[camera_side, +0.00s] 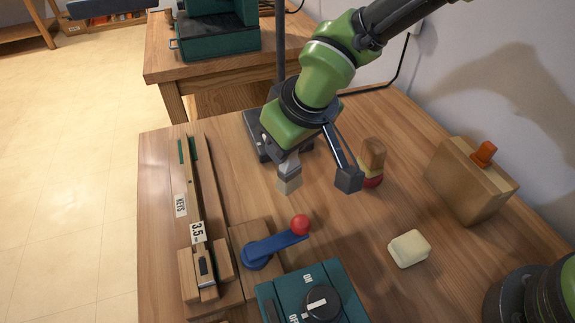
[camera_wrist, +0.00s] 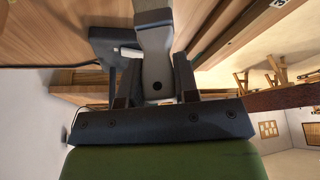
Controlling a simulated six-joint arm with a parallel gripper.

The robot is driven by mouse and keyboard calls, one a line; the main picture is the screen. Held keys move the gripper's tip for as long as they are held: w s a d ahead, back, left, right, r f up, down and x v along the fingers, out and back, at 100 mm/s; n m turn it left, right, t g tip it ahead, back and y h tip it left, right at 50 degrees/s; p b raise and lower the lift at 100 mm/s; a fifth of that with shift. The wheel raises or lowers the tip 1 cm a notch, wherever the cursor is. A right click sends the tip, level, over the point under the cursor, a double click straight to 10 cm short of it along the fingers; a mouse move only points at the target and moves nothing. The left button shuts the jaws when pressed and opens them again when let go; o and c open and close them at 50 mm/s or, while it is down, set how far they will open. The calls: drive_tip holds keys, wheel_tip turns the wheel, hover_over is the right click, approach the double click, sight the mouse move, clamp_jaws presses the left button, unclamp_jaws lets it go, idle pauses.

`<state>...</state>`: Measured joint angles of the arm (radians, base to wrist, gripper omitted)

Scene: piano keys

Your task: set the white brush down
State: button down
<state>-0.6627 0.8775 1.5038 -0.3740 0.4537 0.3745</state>
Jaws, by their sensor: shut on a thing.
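My gripper (camera_wrist: 153,90) is shut on the white brush (camera_wrist: 156,68), whose handle looks grey in shade and has a dark hole near its end. In the side view, my gripper (camera_side: 318,178) is above the wooden table. The brush's grey band and pale bristle end (camera_side: 290,183) point down beside the dark finger. Most of the handle is hidden in the side view. The bristles seem to be above the table, but I cannot tell the exact gap.
A wood-and-red piece (camera_side: 372,163) stands close right of the gripper. A cream block (camera_side: 409,249), a wooden box with an orange knob (camera_side: 470,182), a teal switch box (camera_side: 312,298), a blue lever (camera_side: 274,247) and the key assembly (camera_side: 203,225) surround a clear central table area.

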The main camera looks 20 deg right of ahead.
sight(287, 163)
drive_tip(key=shift+f, duration=2.1)
drive_tip(key=shift+f, duration=0.1)
drive_tip(key=c, duration=0.9)
unclamp_jaws()
drive_tip(key=shift+o, duration=0.2)
drive_tip(key=v, duration=1.2)
